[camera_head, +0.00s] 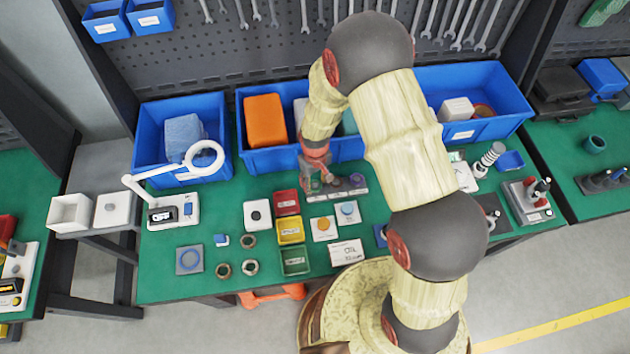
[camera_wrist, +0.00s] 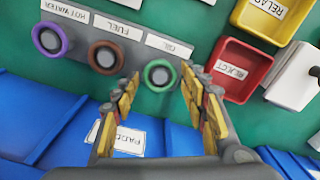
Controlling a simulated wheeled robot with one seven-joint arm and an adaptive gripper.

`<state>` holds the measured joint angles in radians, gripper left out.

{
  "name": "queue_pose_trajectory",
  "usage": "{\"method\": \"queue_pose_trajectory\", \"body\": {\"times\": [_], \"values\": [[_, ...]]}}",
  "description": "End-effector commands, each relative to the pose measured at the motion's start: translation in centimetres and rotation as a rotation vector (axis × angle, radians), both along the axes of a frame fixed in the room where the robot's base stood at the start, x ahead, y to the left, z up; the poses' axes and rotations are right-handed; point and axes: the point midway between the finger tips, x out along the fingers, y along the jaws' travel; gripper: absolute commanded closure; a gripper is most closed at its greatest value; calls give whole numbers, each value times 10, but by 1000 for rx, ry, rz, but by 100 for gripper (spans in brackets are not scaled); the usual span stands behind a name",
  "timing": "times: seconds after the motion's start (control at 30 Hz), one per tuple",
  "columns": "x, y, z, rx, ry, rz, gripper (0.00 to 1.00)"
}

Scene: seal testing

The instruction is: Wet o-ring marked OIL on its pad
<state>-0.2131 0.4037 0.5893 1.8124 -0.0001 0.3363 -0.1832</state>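The green o-ring (camera_wrist: 160,75) sits around a peg on a grey holder, below a label reading OIL (camera_wrist: 169,46). My gripper (camera_wrist: 160,78) is open, with one finger on each side of this ring in the wrist view. The height of the fingertips over it is unclear. In the head view my gripper (camera_head: 318,184) is over the left end of the ring row and hides that end. White square plates carry a yellow-orange disc (camera_head: 321,223) and a blue disc (camera_head: 347,210). I cannot tell which is the oil pad. A white card (camera_head: 347,252) in front seems to read OIL.
Brown FUEL ring (camera_wrist: 105,57) and purple HOT WATER ring (camera_wrist: 50,39) sit beside the green one. Red REJECT bin (camera_wrist: 243,68) and yellow bin (camera_wrist: 272,16) are close on the other side. Blue bins (camera_head: 182,138) line the back. A lamp magnifier (camera_head: 204,160) stands left.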

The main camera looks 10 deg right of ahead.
Motion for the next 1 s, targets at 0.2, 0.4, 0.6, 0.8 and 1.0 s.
{"method": "queue_pose_trajectory", "body": {"times": [0.2,0.4,0.6,0.8,1.0], "values": [[0,0,0,0,0,0,71],[0,0,0,0,0,0,82],[0,0,0,0,0,0,70],[0,0,0,0,0,0,81],[0,0,2,0,0,0,82]]}}
